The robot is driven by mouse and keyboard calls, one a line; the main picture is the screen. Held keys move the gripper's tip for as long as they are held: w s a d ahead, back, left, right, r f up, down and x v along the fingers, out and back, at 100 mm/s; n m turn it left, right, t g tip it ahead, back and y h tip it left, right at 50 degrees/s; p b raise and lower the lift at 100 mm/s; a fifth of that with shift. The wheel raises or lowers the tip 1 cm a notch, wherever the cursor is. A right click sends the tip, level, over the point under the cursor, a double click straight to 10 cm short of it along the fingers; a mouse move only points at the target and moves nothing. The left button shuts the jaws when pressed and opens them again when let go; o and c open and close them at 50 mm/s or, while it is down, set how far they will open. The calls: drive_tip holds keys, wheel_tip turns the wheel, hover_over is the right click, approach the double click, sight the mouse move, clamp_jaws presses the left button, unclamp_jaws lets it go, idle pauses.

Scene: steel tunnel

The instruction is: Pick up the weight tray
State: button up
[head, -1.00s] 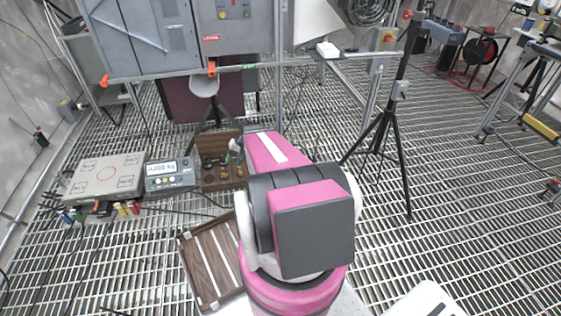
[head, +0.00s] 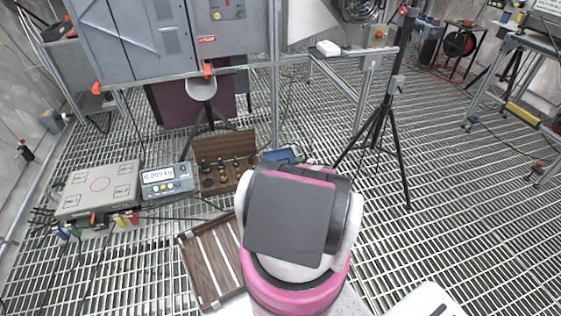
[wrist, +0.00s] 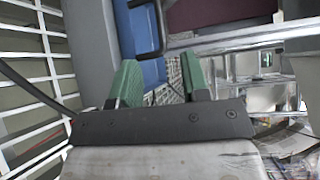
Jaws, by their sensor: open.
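An open wooden case (head: 206,185) with several dark and brass-coloured weights (head: 223,175) stands on the grating in the head view, left of my arm. A flat brown wooden tray with pale strips (head: 205,264) lies nearer, beside my arm's base. The pictures do not settle which of the two is the weight tray. My gripper (wrist: 160,80) shows green fingertips in the wrist view; it is open with nothing held. Past the fingers is a blue object (wrist: 148,40) with a black handle. In the head view my arm hides the gripper.
A flat scale platform (head: 98,188) and its display unit (head: 167,180) sit left of the case. A blue object (head: 283,156) lies behind my arm. A black tripod (head: 380,125) stands to the right. A grey cabinet (head: 130,40) is behind. Open grating lies at right.

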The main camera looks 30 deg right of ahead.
drive_tip(key=x, duration=1)
drive_tip(key=shift+w, duration=0.3)
clamp_jaws()
